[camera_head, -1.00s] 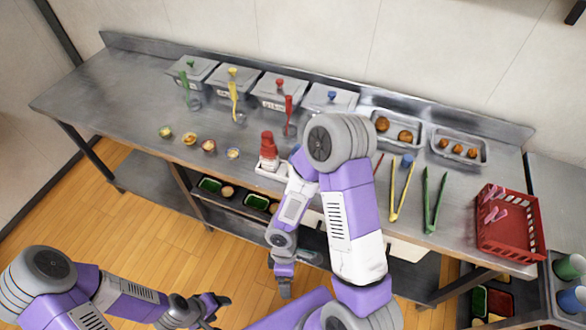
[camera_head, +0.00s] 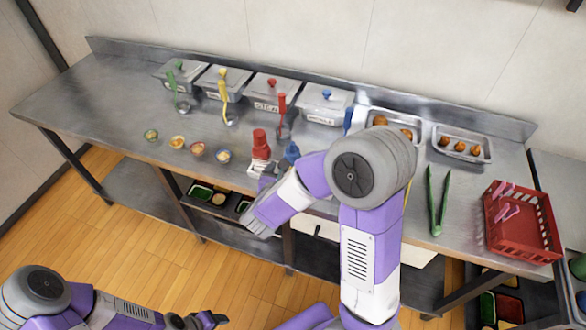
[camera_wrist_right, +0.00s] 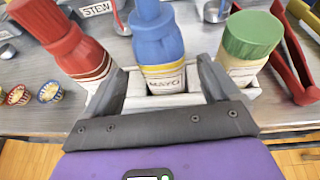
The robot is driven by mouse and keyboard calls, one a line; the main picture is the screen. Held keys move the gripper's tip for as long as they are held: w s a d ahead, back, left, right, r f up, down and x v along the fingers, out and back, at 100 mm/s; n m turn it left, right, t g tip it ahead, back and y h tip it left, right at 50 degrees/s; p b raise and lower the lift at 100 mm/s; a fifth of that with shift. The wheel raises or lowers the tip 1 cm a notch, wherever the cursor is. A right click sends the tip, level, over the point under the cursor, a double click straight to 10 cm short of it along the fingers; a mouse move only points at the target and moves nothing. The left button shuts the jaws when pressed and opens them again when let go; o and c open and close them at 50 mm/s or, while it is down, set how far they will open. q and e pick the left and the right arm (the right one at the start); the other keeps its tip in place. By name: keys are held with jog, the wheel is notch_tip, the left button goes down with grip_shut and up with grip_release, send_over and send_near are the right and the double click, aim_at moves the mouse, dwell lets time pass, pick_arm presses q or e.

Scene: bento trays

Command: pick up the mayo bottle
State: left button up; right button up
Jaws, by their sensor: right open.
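The mayo bottle (camera_wrist_right: 160,50) is blue with a pale label band reading MAYO and stands upright in the middle of a white holder (camera_wrist_right: 190,99) in the right wrist view. Its blue top also shows in the head view (camera_head: 291,152). My right gripper (camera_wrist_right: 160,70) is open, with one dark finger on each side of the bottle's lower part; I cannot tell whether either touches it. In the head view my right arm hides part of the holder. My left gripper (camera_head: 213,319) is low at the bottom, away from the counter, its jaws too small to judge.
A red bottle (camera_wrist_right: 65,45) stands close left of the mayo and a green-capped bottle (camera_wrist_right: 248,48) close right. Small bowls (camera_head: 197,150) lie further left. Lidded bins (camera_head: 273,91) line the back. Green tongs (camera_head: 437,205) and a red basket (camera_head: 520,225) are at right.

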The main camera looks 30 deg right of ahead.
aim_at(292, 143)
jog(key=b+x, duration=0.1)
jog(key=x, duration=0.3)
jog(key=shift+w+d, duration=0.1)
jog(key=shift+d, duration=0.2)
jog(key=c, duration=0.7)
notch_tip(292, 143, up, 10)
jog(key=p, duration=0.4)
